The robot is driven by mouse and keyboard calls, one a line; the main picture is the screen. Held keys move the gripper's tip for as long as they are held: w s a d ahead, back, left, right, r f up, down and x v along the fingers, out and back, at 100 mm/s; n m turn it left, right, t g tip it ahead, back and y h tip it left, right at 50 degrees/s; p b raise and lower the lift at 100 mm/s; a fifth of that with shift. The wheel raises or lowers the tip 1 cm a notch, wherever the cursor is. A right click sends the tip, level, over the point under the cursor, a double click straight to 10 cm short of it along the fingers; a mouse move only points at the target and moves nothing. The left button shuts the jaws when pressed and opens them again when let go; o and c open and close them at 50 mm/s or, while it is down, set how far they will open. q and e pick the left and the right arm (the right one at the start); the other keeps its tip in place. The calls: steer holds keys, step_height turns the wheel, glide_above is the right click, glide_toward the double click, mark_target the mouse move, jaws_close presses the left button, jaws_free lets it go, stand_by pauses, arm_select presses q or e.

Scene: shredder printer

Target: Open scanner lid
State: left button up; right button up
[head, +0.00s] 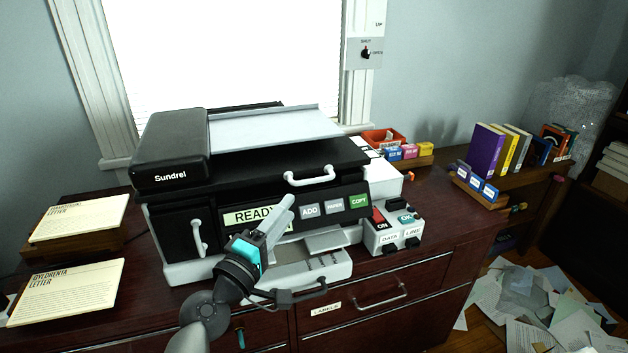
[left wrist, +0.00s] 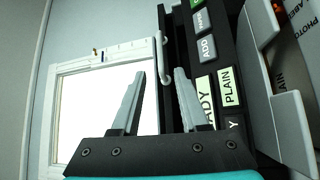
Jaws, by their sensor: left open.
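The printer (head: 185,225) stands on the dark wooden cabinet, with "Sundrel" on its upper left block. Its black scanner lid (head: 255,168) lies down flat, with a pale tray panel on top. A white lid handle (head: 309,176) sticks out at the lid's front right; it also shows in the left wrist view (left wrist: 161,50). My left gripper (head: 286,208) is open and empty in front of the button panel, below and left of the handle, apart from it. Its open fingers show in the left wrist view (left wrist: 160,74). My right gripper is not in view.
The front panel has a "READY" display (head: 245,216) and several buttons. A switch box (head: 394,234) stands right of the printer. Letters (head: 78,218) on wooden stands are at left. A cabinet drawer handle (head: 377,300) is below. Papers litter the floor at right.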

mark_target(311, 181)
arm_select(q)
steer(key=b+x, duration=0.1)
steer(key=x, duration=0.9)
steer(key=shift+w+d, duration=0.2)
steer(key=shift+w, duration=0.1)
jaws_close()
stand_by(1.0)
